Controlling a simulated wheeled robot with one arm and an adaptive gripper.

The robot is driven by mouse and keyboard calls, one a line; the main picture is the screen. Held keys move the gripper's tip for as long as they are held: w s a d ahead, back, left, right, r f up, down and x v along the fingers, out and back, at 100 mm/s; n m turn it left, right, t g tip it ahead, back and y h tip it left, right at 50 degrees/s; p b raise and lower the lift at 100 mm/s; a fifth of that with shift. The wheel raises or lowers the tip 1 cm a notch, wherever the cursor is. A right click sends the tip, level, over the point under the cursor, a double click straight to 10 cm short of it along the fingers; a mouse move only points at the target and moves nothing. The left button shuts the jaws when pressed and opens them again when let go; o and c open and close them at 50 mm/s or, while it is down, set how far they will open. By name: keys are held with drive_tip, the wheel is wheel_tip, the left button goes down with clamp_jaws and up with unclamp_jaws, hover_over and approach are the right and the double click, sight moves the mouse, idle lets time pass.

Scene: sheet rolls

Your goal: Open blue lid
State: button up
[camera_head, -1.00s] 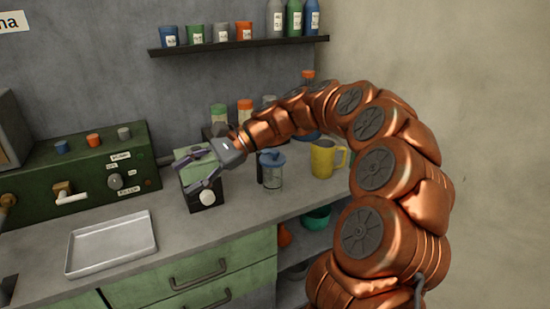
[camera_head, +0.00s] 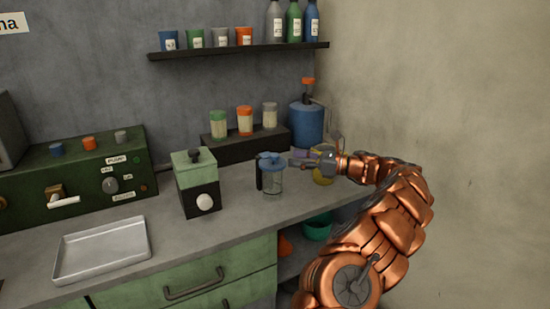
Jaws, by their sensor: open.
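The blue lid (camera_head: 271,160) sits on a clear glass jar (camera_head: 272,182) on the counter. My gripper (camera_head: 297,158) is open just to the right of the lid, with its fingers pointing left towards it. I cannot tell whether a fingertip touches the lid. My gripper and wrist partly hide the yellow mug behind them.
A green and black box (camera_head: 198,183) with a white knob stands left of the jar. The yellow mug (camera_head: 322,178) is close under my wrist. A black rack (camera_head: 245,146) with several small jars and a blue canister (camera_head: 307,126) stand behind. A metal tray (camera_head: 101,250) lies front left.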

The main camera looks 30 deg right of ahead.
sight(275, 155)
drive_tip(key=x, duration=0.7)
drive_tip(key=shift+w+a, duration=0.2)
drive_tip(key=shift+a, duration=0.05)
clamp_jaws()
idle(0.5)
